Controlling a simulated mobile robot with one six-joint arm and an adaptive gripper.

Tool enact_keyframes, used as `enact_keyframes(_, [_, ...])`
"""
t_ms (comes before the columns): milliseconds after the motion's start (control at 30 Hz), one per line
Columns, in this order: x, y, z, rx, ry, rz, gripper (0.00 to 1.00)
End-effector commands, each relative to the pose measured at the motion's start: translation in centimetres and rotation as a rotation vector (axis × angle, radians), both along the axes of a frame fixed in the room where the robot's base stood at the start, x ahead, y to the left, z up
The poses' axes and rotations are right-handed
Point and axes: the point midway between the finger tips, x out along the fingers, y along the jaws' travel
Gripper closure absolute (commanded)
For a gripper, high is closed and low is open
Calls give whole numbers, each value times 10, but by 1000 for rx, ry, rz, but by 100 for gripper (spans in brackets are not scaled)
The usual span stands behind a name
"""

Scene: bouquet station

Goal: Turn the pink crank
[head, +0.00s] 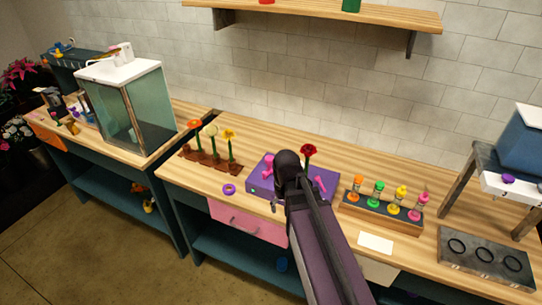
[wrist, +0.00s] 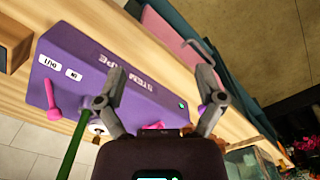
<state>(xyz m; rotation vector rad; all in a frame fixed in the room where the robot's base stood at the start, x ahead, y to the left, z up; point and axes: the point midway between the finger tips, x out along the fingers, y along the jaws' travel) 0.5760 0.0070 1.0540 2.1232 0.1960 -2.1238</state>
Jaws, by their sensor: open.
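The purple stem-tape machine (head: 258,183) sits on the wooden counter, partly hidden behind my arm in the head view. One pink handle (head: 267,166) stands at its left end, and a pink lever (head: 320,183) is on its right side. I cannot tell for sure which is the crank. In the wrist view the machine's purple body (wrist: 95,65) lies below my gripper (wrist: 160,82), whose two fingers are spread and empty. A pink part (wrist: 152,126) shows low between the fingers, mostly hidden by the gripper body. The other pink lever (wrist: 51,100) is off to the left.
A red flower (head: 309,150) stands upright at the machine; its green stem (wrist: 74,145) passes close to my left finger. A purple ring (head: 229,189) lies left of the machine. A rack of coloured bottles (head: 381,212) stands right. Several flowers stand in a brown holder (head: 208,160).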

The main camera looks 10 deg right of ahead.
Motion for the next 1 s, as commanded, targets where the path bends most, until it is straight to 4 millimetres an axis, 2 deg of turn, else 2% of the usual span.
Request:
enact_keyframes(33, [21, 0, 14, 0, 0, 53, 12])
enact_keyframes(500, [177, 0, 96, 0, 0, 755, 12])
enact_keyframes(600, [205, 0, 110, 0, 0, 893, 12])
enact_keyframes(800, [241, 0, 126, 1, 1, 1084, 12])
enact_keyframes(1000, [251, 0, 130, 0, 1, 1152, 12])
